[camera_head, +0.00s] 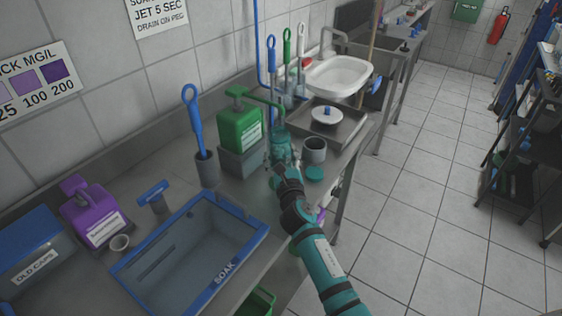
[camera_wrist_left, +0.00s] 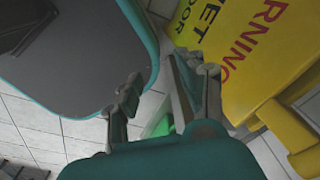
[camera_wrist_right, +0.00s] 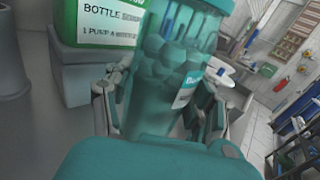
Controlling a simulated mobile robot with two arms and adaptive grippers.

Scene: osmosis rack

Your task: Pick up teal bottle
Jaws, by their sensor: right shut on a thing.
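The teal bottle (camera_head: 281,143) stands upright on the metal counter, close to the green pump bottle. The bottle's base is hidden behind the wrist. My left gripper (camera_wrist_left: 160,88) shows only in its own wrist view, with fingers apart and nothing between them, away from the counter.
A green pump bottle (camera_head: 240,124) in a grey holder stands left of the bottle. A grey cup (camera_head: 314,150) and a teal lid (camera_head: 315,173) sit to its right, a metal tray (camera_head: 348,132) behind. A blue-rimmed SOAK tub (camera_head: 240,275) is in front. A yellow warning sign (camera_wrist_left: 245,50) is near my left gripper.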

